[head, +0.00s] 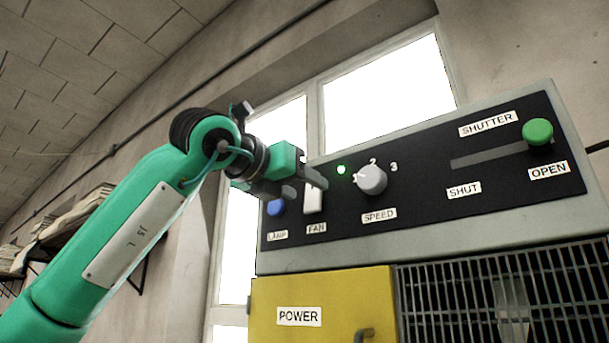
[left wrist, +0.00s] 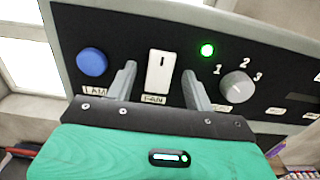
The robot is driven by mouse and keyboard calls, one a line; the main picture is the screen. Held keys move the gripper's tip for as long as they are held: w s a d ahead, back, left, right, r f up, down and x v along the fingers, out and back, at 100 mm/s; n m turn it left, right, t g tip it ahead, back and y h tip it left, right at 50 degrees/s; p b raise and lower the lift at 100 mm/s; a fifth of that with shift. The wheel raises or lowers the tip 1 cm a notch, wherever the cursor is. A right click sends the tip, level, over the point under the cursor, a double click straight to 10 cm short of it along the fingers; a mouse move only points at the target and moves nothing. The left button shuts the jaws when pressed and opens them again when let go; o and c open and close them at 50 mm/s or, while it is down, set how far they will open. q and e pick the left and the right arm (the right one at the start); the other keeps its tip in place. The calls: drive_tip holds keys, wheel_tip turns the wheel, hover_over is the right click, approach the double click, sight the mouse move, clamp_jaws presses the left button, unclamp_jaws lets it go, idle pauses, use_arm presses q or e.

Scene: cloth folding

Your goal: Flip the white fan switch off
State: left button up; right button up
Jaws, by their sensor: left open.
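The white fan switch (head: 313,201) is on the black control panel above the FAN label, partly hidden by my left gripper in the head view. It also shows in the left wrist view (left wrist: 159,72), as an upright white rocker with a short dark mark near its top. My left gripper (head: 304,184) is open in front of the panel. In the left wrist view its fingers stand apart on either side of the switch, the left one between the switch and the lamp button. Whether they touch the panel I cannot tell. My right gripper is in neither view.
A blue lamp button (head: 276,207) is left of the switch. A lit green light (head: 341,169) and a grey speed knob (head: 372,180) are to its right. Further right is the green shutter slider (head: 537,131). A yellow POWER door (head: 345,295) and a metal grille (head: 470,300) are below.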

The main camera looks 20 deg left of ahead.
use_arm(q)
drive_tip(key=shift+w+d+r, duration=0.1)
drive_tip(key=shift+w+d, duration=0.05)
drive_tip(key=shift+w, duration=0.3)
drive_tip(key=shift+w+d, duration=0.1)
drive_tip(key=shift+w, duration=0.05)
drive_tip(key=c, duration=1)
drive_tip(key=shift+f+b, duration=0.3)
drive_tip(key=shift+b, duration=0.05)
drive_tip(key=t+b, duration=0.1)
drive_tip(key=b, duration=0.2)
drive_tip(key=t+h+b, duration=0.1)
drive_tip(key=b, duration=0.3)
drive_tip(key=shift+f+t, duration=0.3)
drive_tip(key=shift+f, duration=0.1)
drive_tip(key=shift+r+t+b, duration=0.15)
drive_tip(key=shift+t+b, duration=0.15)
drive_tip(key=shift+b, duration=0.1)
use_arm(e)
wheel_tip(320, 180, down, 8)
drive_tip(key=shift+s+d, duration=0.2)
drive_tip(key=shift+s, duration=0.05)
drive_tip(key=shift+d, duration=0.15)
use_arm(q)
drive_tip(key=o, duration=1)
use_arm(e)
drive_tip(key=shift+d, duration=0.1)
